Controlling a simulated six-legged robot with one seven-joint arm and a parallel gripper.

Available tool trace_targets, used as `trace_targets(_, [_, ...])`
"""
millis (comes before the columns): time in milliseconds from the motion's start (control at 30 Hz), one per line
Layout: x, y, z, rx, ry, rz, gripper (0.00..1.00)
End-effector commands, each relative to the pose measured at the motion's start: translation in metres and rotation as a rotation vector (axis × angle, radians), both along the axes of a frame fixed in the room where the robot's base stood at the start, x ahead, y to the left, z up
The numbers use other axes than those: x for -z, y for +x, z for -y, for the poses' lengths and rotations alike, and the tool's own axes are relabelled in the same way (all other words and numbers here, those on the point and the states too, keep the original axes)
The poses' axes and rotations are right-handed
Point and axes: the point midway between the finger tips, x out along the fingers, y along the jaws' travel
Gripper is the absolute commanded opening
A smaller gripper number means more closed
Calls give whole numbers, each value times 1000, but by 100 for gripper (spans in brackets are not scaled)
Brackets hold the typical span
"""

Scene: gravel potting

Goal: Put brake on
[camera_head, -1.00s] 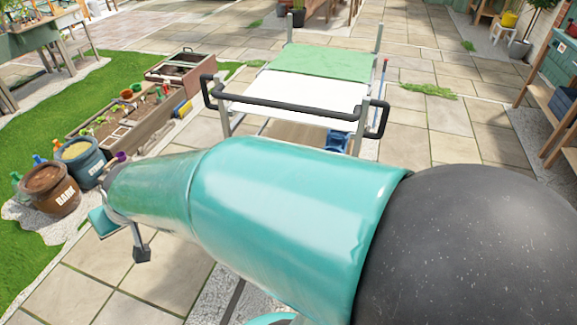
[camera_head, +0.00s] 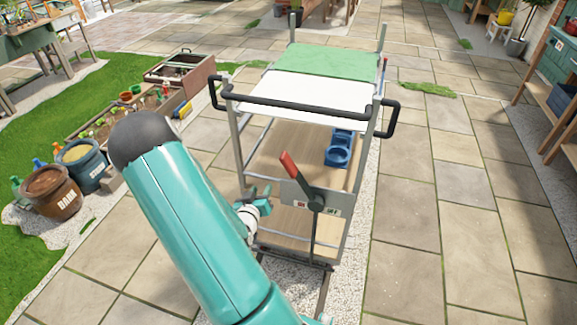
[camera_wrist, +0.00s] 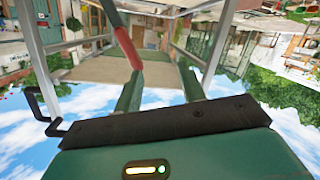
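The cart (camera_head: 238,150) stands ahead with a brake lever on its near end. The lever has a red handle (camera_head: 289,164) and a dark arm on a grey plate (camera_head: 328,197); it tilts up and to the left. My gripper (camera_head: 262,194) is just left of the plate, lower than the red handle. In the wrist view, my gripper (camera_wrist: 160,92) is open with nothing between its two green fingers. The red handle (camera_wrist: 128,50) also shows there, overlapping the left finger's tip; I cannot tell whether they touch.
A black push bar (camera_head: 300,108) crosses the cart's near end above the lever. Blue trays (camera_head: 338,153) sit on its middle shelf. Bark (camera_head: 50,194) and sand buckets and planter boxes stand at the left. Paving right of the cart is clear.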

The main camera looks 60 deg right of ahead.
Motion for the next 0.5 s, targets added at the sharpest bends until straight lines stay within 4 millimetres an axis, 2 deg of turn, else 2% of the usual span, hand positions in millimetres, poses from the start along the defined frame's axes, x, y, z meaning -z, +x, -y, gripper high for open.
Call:
trace_targets(33, [6, -16, 7, 19, -56, -36, 40])
trace_targets(100, [8, -32, 13, 38, -124, -70, 40])
trace_targets(200, [8, -46, 18, 53, -192, -101, 40])
trace_targets(367, [7, -49, 25, 58, -223, -113, 40])
trace_targets(500, [7, -46, 42, 60, -223, -109, 40])
